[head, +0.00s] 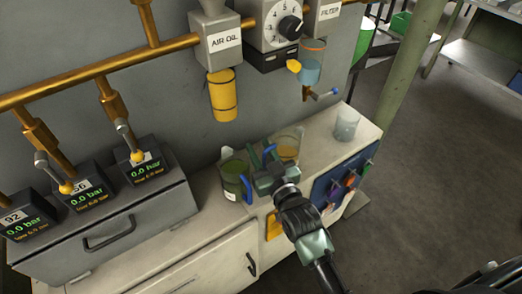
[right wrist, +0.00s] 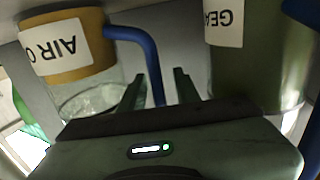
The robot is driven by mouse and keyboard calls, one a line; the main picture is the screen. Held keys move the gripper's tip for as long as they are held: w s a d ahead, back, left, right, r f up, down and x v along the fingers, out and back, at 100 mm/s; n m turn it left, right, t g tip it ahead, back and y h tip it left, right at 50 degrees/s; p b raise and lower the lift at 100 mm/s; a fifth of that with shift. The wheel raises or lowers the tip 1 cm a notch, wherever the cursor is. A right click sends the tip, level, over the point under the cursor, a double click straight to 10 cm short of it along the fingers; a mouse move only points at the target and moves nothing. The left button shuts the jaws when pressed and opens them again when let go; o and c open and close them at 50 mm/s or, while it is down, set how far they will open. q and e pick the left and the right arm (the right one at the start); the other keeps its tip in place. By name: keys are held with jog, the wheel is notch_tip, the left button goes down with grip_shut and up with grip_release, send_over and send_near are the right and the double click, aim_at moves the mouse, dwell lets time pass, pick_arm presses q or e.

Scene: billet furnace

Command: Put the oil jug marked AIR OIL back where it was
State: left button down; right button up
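The AIR OIL jug (head: 289,147) is clear with yellow-orange oil and stands on the light counter. In the right wrist view, which is upside down, its label (right wrist: 62,46) and blue handle (right wrist: 150,62) show. My right gripper (head: 262,156) is between this jug and a green jug (head: 234,176). In the right wrist view its two fingers (right wrist: 160,88) are apart, with the blue handle in the gap between them; neither clearly presses on it. My left gripper is not in view.
The green jug, its label starting "GE" (right wrist: 223,20), stands close on the gripper's other side. A clear beaker (head: 346,124) stands farther right on the counter (head: 322,137). The AIR OIL dispenser (head: 222,95) hangs above. Pressure gauges (head: 86,197) are at left.

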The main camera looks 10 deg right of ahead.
jog(key=shift+s+r, duration=0.15)
jog(key=s+d+p, duration=0.2)
jog(key=s+p, duration=0.2)
jog(key=s, duration=0.7)
jog(key=shift+s, duration=0.3)
dwell(0.7)
